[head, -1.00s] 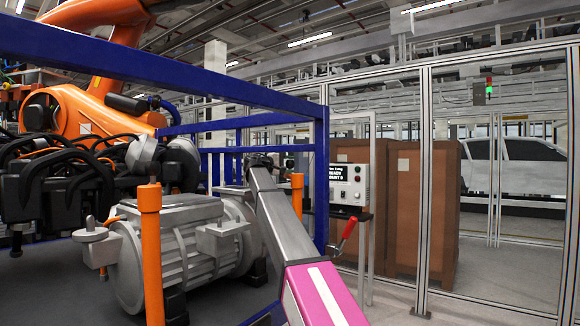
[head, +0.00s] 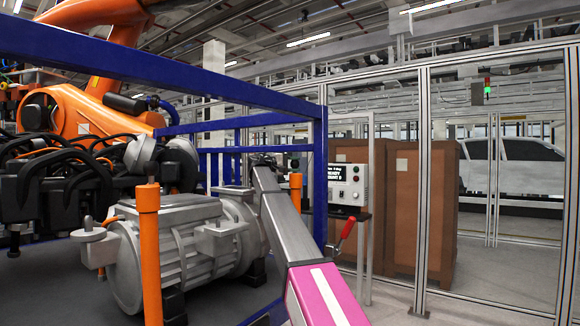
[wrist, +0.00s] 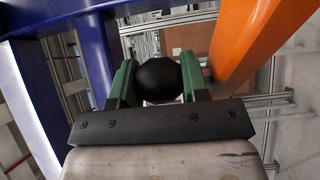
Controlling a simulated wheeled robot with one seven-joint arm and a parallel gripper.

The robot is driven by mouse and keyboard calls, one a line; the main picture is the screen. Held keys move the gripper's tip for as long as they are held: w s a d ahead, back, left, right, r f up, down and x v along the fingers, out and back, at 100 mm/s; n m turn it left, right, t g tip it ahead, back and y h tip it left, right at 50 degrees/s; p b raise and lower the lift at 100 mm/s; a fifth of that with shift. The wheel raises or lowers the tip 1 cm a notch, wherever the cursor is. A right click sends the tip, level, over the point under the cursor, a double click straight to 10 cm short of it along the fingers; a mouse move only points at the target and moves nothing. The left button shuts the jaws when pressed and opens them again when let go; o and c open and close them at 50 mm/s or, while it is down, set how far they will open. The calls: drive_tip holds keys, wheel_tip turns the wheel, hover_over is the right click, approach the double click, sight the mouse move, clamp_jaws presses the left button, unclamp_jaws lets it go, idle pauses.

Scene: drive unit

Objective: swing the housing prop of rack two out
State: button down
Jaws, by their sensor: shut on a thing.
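My gripper (wrist: 158,85) is shut on a round black knob (wrist: 158,80), which sits between its two green fingers in the wrist view. Whether this knob belongs to the housing prop of rack two cannot be told, as its stem is hidden. In the head view my gripper (head: 262,160) is small and dark at the far end of my arm, by the blue rack frame (head: 320,190). An orange post (head: 296,190) stands just right of my arm, and an orange post also shows right of the fingers in the wrist view (wrist: 240,40).
A grey motor housing (head: 185,240) lies in the rack, left of my arm, behind a nearer orange post (head: 149,250). A control box (head: 348,185) with a red-handled lever (head: 347,230) stands right of the frame. Brown crates (head: 430,210) stand behind fence posts.

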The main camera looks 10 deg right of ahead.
drive_tip(key=shift+s+d+m+g, duration=0.2)
drive_tip(key=shift+d+m+g, duration=0.55)
drive_tip(key=shift+g, duration=0.55)
drive_tip(key=c, duration=0.9)
unclamp_jaws()
drive_tip(key=a, duration=0.7)
drive_tip(key=shift+a, duration=0.25)
drive_tip(key=shift+f, duration=0.1)
